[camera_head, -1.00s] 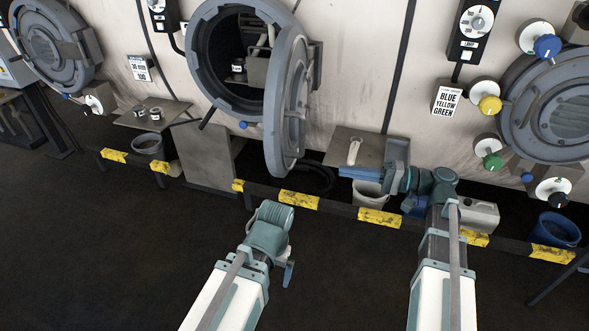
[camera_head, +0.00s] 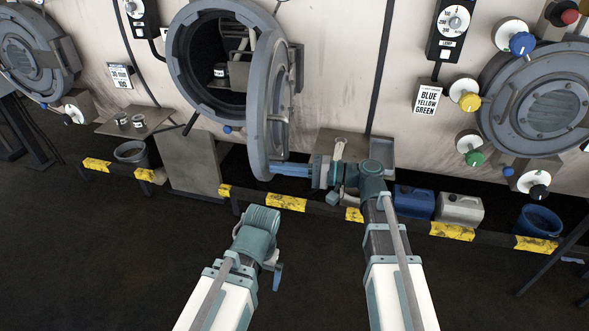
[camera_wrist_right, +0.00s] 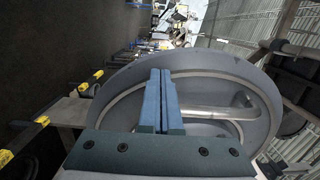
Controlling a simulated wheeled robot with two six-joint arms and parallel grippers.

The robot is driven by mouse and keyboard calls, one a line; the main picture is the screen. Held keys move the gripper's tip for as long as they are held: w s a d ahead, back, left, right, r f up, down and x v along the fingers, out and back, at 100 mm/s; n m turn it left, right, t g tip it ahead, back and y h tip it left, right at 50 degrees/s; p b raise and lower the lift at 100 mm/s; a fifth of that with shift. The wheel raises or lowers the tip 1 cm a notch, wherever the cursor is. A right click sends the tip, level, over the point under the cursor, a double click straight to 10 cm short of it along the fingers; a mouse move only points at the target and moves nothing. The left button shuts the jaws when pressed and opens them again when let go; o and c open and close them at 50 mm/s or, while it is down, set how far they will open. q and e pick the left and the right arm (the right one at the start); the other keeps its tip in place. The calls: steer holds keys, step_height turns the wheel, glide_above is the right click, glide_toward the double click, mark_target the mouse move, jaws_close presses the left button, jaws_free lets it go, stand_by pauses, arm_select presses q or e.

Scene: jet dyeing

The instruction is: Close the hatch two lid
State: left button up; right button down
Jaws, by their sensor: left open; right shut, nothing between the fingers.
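The hatch two lid (camera_head: 270,110) is a grey round lid standing open, nearly edge-on, at the right side of the dark round hatch opening (camera_head: 211,50). Its face and a bent metal handle (camera_wrist_right: 220,108) fill the middle of the right wrist view. My right gripper (camera_head: 275,170) is shut and empty, with its blue fingers at the lid's lower right edge. The fingers overlap the lid face in the right wrist view (camera_wrist_right: 160,80); I cannot tell whether they touch it. My left gripper (camera_head: 276,278) is open, low over the dark floor, away from the lid.
A low rail with yellow markings (camera_head: 287,203) runs along the machine front. A shelf (camera_head: 330,146) sits behind my right gripper. Blue and grey canisters (camera_head: 459,208) and a blue bucket (camera_head: 538,222) stand to the right. A closed hatch (camera_head: 548,98) is at far right.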

steer(key=shift+a, duration=0.3)
